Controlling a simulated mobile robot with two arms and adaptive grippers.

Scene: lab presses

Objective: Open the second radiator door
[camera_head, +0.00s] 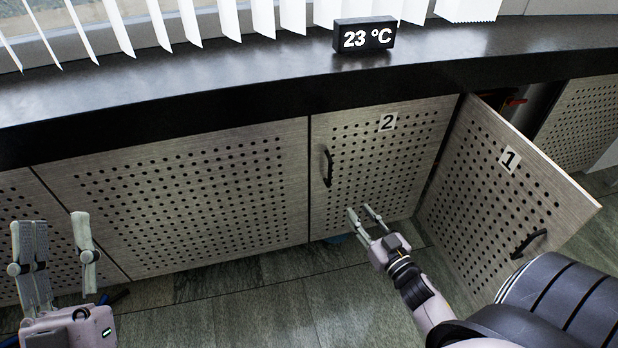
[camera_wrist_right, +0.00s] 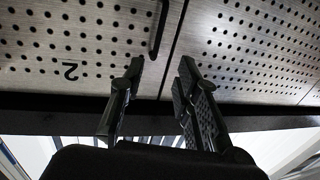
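The second radiator door (camera_head: 375,165) is a perforated wood panel marked 2, and it is shut. Its dark vertical handle (camera_head: 327,167) is near its left edge. The door also shows in the right wrist view (camera_wrist_right: 60,30), with the handle (camera_wrist_right: 159,28) at top middle. My right gripper (camera_head: 361,211) is below and right of the handle, open and empty; its fingers show apart in the right wrist view (camera_wrist_right: 155,80), not touching the handle. My left gripper (camera_head: 55,222) is at the lower left, open and empty, away from the handle.
Door 1 (camera_head: 500,190) stands swung open to the right of door 2, with its handle on its right side. A dark counter (camera_head: 200,85) runs above the doors, with a 23 °C display (camera_head: 364,36) on it. Tiled floor (camera_head: 270,300) is free in front.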

